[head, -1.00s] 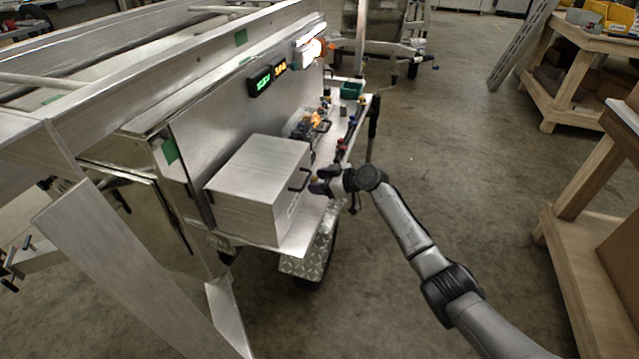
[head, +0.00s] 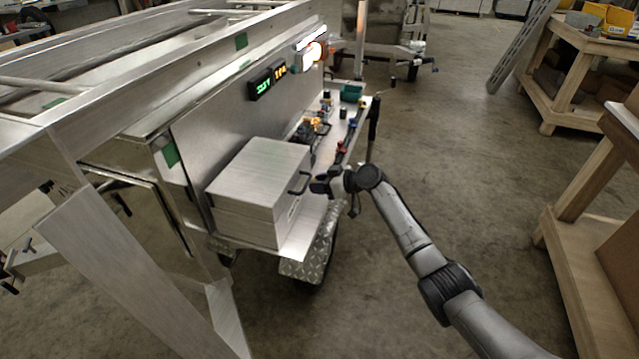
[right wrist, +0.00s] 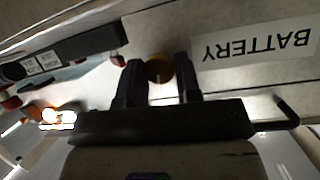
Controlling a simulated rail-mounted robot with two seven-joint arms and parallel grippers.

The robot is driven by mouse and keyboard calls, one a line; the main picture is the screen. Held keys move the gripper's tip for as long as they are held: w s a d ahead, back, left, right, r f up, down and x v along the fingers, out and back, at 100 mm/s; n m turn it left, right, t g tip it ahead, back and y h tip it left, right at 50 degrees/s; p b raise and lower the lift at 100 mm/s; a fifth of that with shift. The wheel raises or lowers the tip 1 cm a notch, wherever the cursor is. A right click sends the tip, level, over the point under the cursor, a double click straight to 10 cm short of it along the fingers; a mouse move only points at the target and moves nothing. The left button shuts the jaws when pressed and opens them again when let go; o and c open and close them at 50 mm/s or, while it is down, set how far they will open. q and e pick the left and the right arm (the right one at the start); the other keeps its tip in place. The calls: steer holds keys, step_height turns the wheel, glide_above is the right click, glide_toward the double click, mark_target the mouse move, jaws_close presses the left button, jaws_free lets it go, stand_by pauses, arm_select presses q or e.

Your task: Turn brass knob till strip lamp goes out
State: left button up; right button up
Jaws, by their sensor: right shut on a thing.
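The brass knob (right wrist: 160,68) sits on the face of the box marked BATTERY, beside the label. In the right wrist view it is between the two dark fingers of my right gripper (right wrist: 159,84), which is shut on it. In the head view my right gripper (head: 320,185) is at the front of the silver box (head: 262,170), and the knob is hidden by the fingers. The strip lamp (head: 311,36) glows white high on the trailer's side panel. My left gripper is not in view.
A display (head: 266,82) shows green and amber digits. A black handle (head: 300,183) juts from the box near my gripper. Small coloured parts line the shelf behind. Wooden benches (head: 575,75) stand at right; floor between is clear.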

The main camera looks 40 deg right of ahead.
steer(key=shift+d+m+g+y, duration=0.1)
steer(key=shift+m+g+y, duration=0.3)
steer(key=shift+m+y, duration=0.45)
steer(key=o, duration=0.9)
steer(key=shift+s+d+r, duration=0.15)
steer(key=shift+d+r, duration=0.05)
steer(key=p+v, duration=0.5)
steer(key=v, duration=0.8)
